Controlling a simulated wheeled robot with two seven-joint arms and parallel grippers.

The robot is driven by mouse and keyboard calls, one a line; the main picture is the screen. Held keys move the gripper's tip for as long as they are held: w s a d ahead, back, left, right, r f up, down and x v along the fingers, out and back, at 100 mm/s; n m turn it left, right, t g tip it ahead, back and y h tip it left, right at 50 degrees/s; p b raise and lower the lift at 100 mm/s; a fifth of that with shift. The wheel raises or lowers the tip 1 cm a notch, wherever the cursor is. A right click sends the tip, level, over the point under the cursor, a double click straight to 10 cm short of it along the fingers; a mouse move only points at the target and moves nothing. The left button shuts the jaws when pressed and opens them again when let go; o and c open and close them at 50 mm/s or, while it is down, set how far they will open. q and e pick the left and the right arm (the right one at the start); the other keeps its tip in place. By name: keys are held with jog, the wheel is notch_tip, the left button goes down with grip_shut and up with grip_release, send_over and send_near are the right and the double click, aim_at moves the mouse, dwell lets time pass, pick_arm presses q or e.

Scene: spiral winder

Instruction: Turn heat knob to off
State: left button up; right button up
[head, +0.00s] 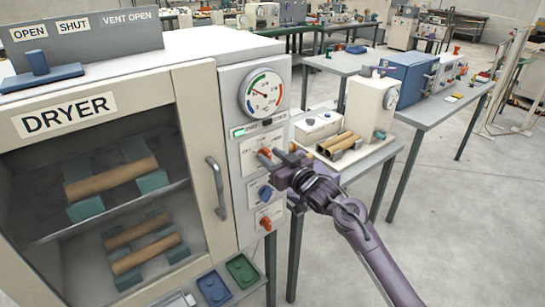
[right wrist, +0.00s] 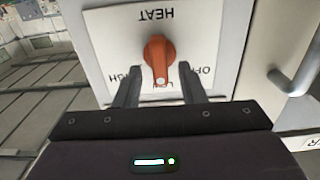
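The orange heat knob (right wrist: 158,58) sits on a white plate marked HEAT, which appears upside down in the right wrist view. Its white pointer mark faces the middle label, partly hidden by the knob; OFF is on the right, HIGH on the left. My right gripper (right wrist: 160,76) is open, with one finger on each side of the knob and visible gaps between. In the head view, the right gripper (head: 275,158) is at the upper knob (head: 265,153) on the dryer's control panel and partly covers its plate. My left gripper is not in view.
The dryer (head: 192,140) has a door handle (head: 217,188) left of the panel. A blue knob (head: 265,193) and another orange knob (head: 267,223) are below. A round gauge (head: 263,95) and a lit green indicator (head: 238,133) are above. A table with rolls stands behind my right arm.

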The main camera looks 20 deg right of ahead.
jog(key=shift+c, duration=0.3)
grip_shut()
jog(key=shift+n, duration=0.3)
jog(key=n+b, duration=0.2)
jog(key=n, duration=0.1)
jog(key=n+b, duration=0.3)
jog(key=n, duration=0.1)
jog(key=a+n+b, duration=0.1)
jog(key=n+b, duration=0.1)
jog(key=n, duration=0.2)
jog(key=shift+s+f+b, duration=0.2)
jog(key=shift+f+b, duration=0.1)
jog(key=shift+f, duration=0.05)
jog(key=shift+n, duration=0.3)
jog(key=shift+o, duration=0.3)
grip_release()
